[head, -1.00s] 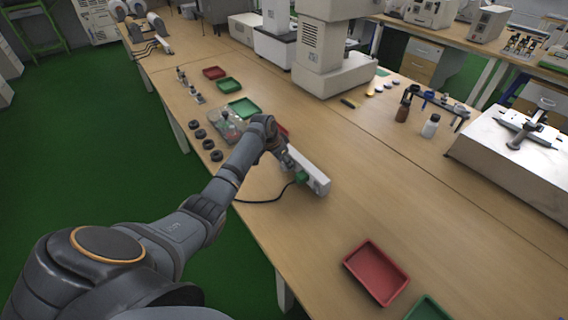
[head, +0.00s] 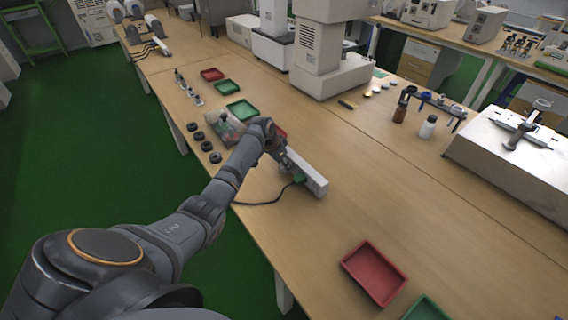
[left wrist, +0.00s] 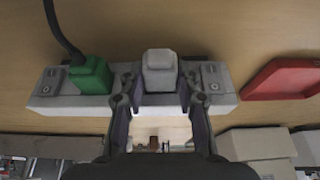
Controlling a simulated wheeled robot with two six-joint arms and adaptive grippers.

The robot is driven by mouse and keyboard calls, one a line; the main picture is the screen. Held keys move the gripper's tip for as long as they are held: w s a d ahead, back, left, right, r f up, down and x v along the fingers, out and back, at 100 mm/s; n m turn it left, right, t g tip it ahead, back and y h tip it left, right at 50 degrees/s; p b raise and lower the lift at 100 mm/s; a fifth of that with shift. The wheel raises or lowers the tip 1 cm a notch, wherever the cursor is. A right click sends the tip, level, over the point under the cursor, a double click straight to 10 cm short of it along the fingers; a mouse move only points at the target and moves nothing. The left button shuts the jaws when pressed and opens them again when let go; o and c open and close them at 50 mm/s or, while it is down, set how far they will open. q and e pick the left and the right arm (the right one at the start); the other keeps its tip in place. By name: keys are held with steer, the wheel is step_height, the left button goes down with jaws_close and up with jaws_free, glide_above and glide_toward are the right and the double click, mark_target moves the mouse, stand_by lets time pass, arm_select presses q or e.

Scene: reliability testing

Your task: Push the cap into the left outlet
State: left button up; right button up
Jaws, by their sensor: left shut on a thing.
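A white outlet strip (head: 314,178) lies on the wooden table, and it crosses the left wrist view (left wrist: 60,104). A green plug (left wrist: 90,75) with a black cable sits in it, left of my gripper in that view; the plug also shows in the head view (head: 299,179). A pale grey cap (left wrist: 160,72) is between the fingers of my left gripper (left wrist: 159,88), which is shut on it over the strip. I cannot tell whether the cap is seated in an outlet. In the head view the left gripper is mostly hidden by its arm. My right gripper is not in view.
A red tray (left wrist: 283,79) lies just right of the strip in the left wrist view. Black rings (head: 207,146) and a green tray (head: 241,110) are near the arm. Another red tray (head: 374,273) lies at the front. The table right of the strip is clear.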

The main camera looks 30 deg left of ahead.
arm_select(q)
steer(key=shift+p, duration=0.35)
stand_by(0.4)
steer(key=shift+w+d, duration=0.1)
steer(key=shift+w, duration=0.25)
stand_by(0.3)
steer(key=shift+w+d+r+b, duration=0.15)
steer(key=shift+w+r+b, duration=0.1)
steer(key=shift+b, duration=0.25)
